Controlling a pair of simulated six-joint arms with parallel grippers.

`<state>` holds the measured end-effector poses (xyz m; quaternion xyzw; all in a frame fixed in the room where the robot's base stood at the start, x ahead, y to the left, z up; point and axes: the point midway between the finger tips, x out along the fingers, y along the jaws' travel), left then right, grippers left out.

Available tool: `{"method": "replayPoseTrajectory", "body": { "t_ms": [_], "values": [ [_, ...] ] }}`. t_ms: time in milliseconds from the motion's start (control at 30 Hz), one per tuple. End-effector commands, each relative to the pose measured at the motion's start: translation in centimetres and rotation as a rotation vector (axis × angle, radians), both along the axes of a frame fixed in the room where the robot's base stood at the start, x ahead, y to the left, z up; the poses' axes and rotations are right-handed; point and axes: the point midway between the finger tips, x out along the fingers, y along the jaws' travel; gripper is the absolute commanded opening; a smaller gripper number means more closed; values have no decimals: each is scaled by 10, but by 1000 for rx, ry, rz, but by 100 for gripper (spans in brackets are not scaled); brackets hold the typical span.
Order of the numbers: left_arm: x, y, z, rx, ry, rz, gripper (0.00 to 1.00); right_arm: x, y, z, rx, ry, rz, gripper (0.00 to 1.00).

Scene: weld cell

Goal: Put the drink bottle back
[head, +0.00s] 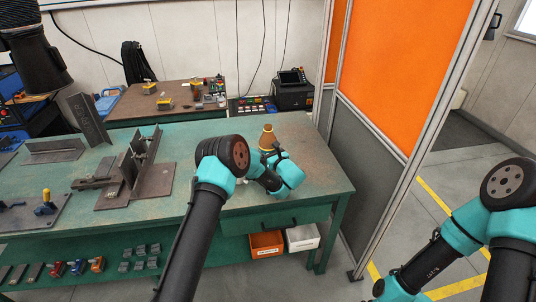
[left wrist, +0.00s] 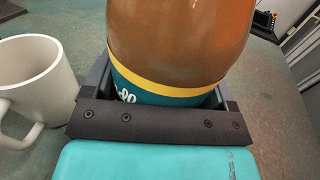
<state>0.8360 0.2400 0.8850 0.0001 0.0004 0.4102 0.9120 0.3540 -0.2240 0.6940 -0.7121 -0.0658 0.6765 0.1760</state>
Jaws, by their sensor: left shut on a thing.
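The drink bottle (head: 267,138) is brown-orange with a yellow band and a teal label; it stands upright at the right part of the green bench (head: 322,180). My left gripper (head: 277,154) is at the bottle, low on its body. In the left wrist view, the bottle (left wrist: 182,45) fills the space between the dark fingers, and the gripper is shut on it. Its top is out of that view. I cannot tell whether its base touches the bench. My right arm shows at the lower right of the head view, but its gripper is outside the picture.
A white mug (left wrist: 38,82) stands close left of the gripper in the left wrist view. Steel fixtures (head: 140,180) occupy the bench's left half. An orange-panelled partition (head: 405,75) rises beyond the right end. Orange (head: 266,244) and white (head: 302,237) bins sit below.

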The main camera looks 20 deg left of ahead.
Motion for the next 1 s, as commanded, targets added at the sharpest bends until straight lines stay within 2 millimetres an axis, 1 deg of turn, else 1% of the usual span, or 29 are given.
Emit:
{"method": "replayPoseTrajectory", "body": {
  "t_ms": [100,467,500,700,1000],
  "values": [
    [0,0,-6,0,-1,1,41,0,0,0,0,0,0,100],
    [0,0,-9,0,-1,1,41,0,0,0,0,0,0,100],
    [0,0,-10,0,0,1,80,0,0,0,0,0,0,100],
    [0,0,-9,-1,-1,1,100,0,0,0,0,0,0,100],
    [0,0,-7,-1,-1,1,100,0,0,0,0,0,0,100]
  ]
}}
